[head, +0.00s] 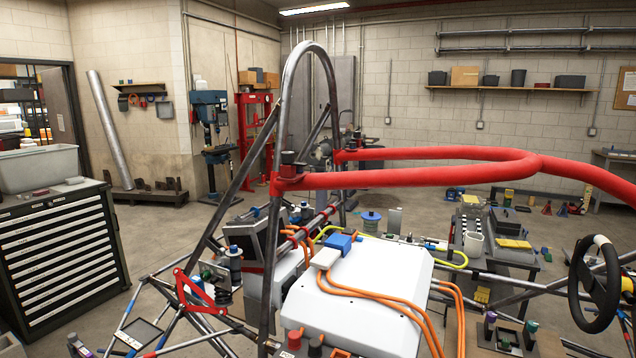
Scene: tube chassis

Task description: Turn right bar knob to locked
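A red bar (440,176) bends in a U and meets the grey roll hoop (283,110) of the tube chassis at two red clamps. A dark knob (288,158) sits on the nearer clamp, at picture left. Another dark knob (357,134) sits on the farther clamp, a little to the right and behind. I cannot tell which one the task calls the right bar knob. The knobs are too small to tell whether either is locked. My gripper is not in view.
A white box (362,295) with orange cables lies inside the frame below the bar. A black steering wheel (596,284) stands at the right. A drawer cabinet (58,258) stands at the left. Open floor (150,232) lies between cabinet and chassis.

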